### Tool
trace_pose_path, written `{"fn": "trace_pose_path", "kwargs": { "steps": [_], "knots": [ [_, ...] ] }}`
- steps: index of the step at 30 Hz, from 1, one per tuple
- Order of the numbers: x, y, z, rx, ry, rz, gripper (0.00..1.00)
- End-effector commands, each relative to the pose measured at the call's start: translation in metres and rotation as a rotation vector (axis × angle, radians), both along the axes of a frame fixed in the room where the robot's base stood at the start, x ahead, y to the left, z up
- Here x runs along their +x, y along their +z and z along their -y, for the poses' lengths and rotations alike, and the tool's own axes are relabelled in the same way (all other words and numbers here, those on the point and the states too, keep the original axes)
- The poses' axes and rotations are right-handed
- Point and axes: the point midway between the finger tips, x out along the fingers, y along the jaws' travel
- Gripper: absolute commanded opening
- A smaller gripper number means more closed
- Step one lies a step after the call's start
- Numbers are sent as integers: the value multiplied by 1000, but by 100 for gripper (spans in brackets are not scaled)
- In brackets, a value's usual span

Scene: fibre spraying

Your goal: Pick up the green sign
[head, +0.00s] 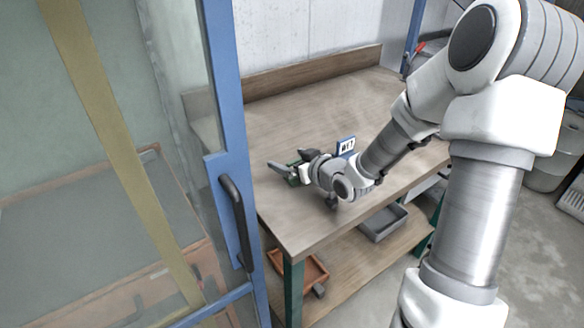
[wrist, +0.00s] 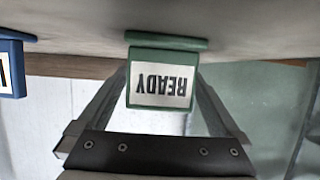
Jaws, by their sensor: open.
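The green sign (wrist: 163,41) stands on the wooden table. Its white label reads READY and appears upside down in the wrist view. In the head view only a small green part of it (head: 293,177) shows, mostly hidden by my gripper. My gripper (head: 285,171) is low over the tabletop near its left edge. In the wrist view my open gripper (wrist: 163,88) has one finger on each side of the green sign. I cannot tell whether either finger touches it.
A blue sign (head: 346,144) marked #17 stands on the table (head: 300,115), behind my wrist; its edge shows in the wrist view (wrist: 12,65). A blue-framed glass door (head: 228,130) is close on the left. A grey tray (head: 383,223) and an orange tray (head: 302,270) sit on the lower shelf.

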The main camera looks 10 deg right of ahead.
Motion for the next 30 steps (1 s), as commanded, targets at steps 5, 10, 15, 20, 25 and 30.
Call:
{"fn": "trace_pose_path", "kwargs": {
  "steps": [5,10,15,20,25,30],
  "knots": [
    [-1,0,1,0,0,0,100],
    [0,0,0,1,0,0,84],
    [0,0,0,1,0,0,53],
    [0,0,0,1,0,0,24],
    [0,0,0,0,-1,1,20],
    [0,3,1,0,-1,1,20]
  ]
}}
